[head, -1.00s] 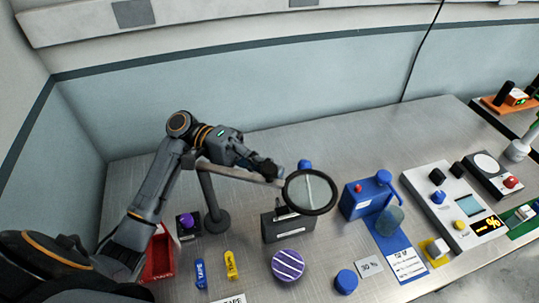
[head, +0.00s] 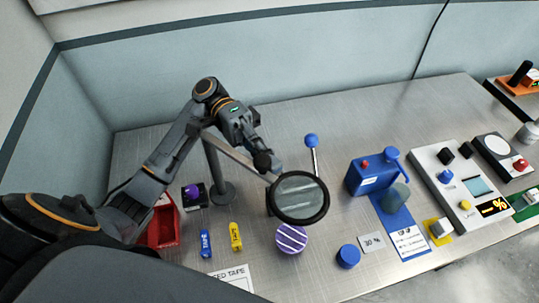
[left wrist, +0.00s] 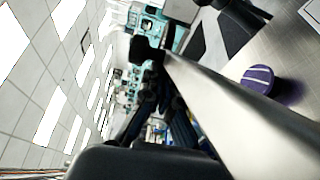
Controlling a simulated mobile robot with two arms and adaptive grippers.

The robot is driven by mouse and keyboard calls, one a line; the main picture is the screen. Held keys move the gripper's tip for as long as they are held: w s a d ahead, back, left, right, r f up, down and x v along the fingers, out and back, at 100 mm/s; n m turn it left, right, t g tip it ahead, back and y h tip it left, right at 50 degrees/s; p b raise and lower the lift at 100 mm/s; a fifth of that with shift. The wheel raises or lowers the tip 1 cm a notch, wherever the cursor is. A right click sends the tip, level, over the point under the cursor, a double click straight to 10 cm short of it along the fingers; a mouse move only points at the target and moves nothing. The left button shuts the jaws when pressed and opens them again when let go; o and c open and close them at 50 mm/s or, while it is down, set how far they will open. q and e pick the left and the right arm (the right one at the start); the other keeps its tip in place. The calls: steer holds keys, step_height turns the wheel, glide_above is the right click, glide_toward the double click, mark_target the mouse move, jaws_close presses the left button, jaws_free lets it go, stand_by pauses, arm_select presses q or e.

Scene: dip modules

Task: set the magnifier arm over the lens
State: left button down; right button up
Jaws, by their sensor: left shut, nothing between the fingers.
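The magnifier has a black ring with a clear pane (head: 300,197) on a flat metal arm (head: 238,152), which swings from a dark upright post (head: 215,170). The ring hangs over a dark box, mostly hidden, with a blue-knobbed lever (head: 312,142) behind it. A purple striped disc (head: 291,238) lies just in front of the ring. My left gripper (head: 265,163) is shut and empty beside the magnifier arm, near the ring end; contact is unclear. In the left wrist view the metal arm (left wrist: 225,95) runs close past the camera, with the purple disc (left wrist: 258,78) beyond. My right gripper is out of view.
A red tray (head: 164,224), a small box with a purple knob (head: 193,194), and blue (head: 205,243) and yellow (head: 236,237) pieces lie at left. A blue canister (head: 368,174), a blue cap (head: 348,256) and a control panel (head: 450,185) stand at right.

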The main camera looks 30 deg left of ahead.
arm_select(q)
steer(key=shift+s+f, duration=0.1)
steer(key=shift+s, duration=0.05)
steer(key=v, duration=1.2)
steer(key=shift+w, duration=0.2)
